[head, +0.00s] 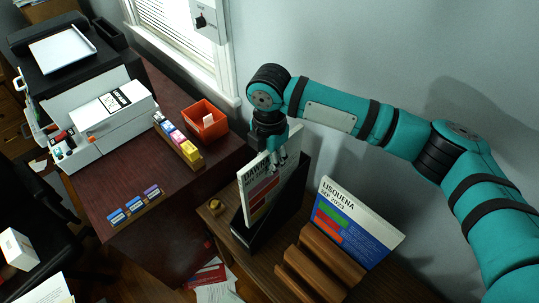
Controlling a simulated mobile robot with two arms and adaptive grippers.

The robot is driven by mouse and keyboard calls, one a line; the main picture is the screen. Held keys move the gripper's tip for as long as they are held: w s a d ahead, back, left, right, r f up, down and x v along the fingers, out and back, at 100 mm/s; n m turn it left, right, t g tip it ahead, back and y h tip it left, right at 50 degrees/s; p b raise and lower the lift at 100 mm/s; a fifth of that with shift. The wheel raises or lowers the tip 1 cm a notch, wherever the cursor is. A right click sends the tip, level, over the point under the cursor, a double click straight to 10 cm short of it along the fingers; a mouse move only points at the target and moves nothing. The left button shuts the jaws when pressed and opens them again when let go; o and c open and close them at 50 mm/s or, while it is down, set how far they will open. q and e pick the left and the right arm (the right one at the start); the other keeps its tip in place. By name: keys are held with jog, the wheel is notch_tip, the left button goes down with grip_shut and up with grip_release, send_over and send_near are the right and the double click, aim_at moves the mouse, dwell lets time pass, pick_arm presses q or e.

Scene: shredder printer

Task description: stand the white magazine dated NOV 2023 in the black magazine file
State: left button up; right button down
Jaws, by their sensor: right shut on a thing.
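The white magazine (258,190) has red blocks on its cover and stands upright at the black magazine file (287,207) on the wooden table. My right gripper (284,158) points down and is shut on the magazine's top edge. My left gripper is not in view.
A second magazine, LISQUENA SEP 2023 (345,222), leans in a wooden rack (318,257) right of the file. A small brass-coloured object (214,205) is left of the file. A red-orange bin (205,121) and a white printer (105,118) stand on the dark desk (190,190).

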jog(key=shift+f+b, duration=2.05)
jog(key=shift+f, duration=3.4)
jog(key=c, duration=1.2)
grip_release()
notch_tip(320, 180, up, 8)
jog(key=p, duration=0.8)
send_over(270, 186)
jog(key=shift+w, duration=0.35)
jog(key=shift+a, duration=0.1)
